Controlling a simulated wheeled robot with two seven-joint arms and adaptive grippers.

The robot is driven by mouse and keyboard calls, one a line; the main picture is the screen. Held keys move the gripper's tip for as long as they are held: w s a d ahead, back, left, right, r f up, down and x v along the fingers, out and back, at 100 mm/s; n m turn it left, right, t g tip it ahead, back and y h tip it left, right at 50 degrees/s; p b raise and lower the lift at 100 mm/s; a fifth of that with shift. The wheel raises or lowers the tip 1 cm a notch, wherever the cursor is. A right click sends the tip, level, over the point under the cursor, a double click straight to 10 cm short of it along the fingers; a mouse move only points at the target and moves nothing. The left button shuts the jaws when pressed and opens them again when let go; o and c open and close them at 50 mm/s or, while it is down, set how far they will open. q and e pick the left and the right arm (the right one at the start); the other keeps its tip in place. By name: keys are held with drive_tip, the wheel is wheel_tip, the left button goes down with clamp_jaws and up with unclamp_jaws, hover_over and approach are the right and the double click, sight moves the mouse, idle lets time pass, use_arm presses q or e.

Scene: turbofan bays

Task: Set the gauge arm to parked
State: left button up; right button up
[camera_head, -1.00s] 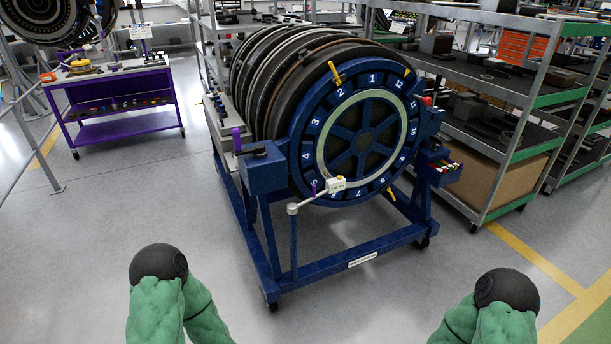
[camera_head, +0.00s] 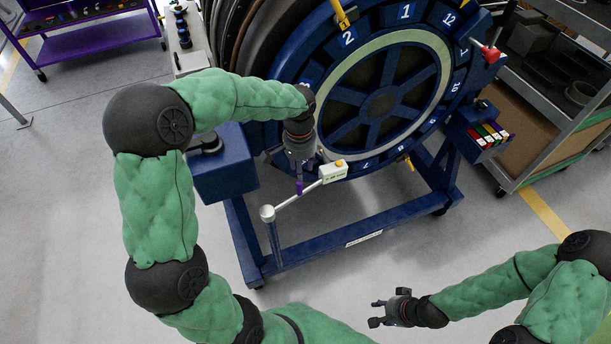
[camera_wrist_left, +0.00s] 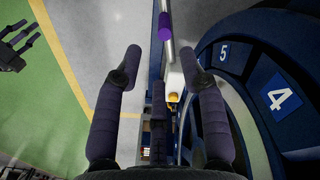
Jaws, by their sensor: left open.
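The gauge arm (camera_head: 290,198) is a pale bar running from a blue post to a white gauge box (camera_head: 333,171) in front of the wheel's lower rim. An upright purple handle (camera_head: 299,187) stands on the bar; it shows at the top of the left wrist view (camera_wrist_left: 165,27). My left gripper (camera_head: 298,170) is just above the handle, fingers pointing down. In the left wrist view its open fingers (camera_wrist_left: 160,58) lie either side of the handle's line; contact cannot be told. My right gripper (camera_head: 373,313) is open and empty, low and apart from the stand.
The blue numbered wheel (camera_head: 355,110) stands close behind the gauge arm on its blue stand (camera_head: 375,226). A red knob (camera_head: 490,54) and a box of coloured parts (camera_head: 490,135) are at right. Grey floor (camera_head: 335,275) is clear in front.

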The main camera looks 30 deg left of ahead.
sight(299, 185)
use_arm(q)
drive_tip(key=shift+a+r, duration=0.25)
drive_tip(key=shift+r, duration=0.15)
wheel_tip(299, 185, down, 10)
drive_tip(key=b, duration=0.4)
drive_tip(key=shift+f, duration=0.25)
clamp_jaws()
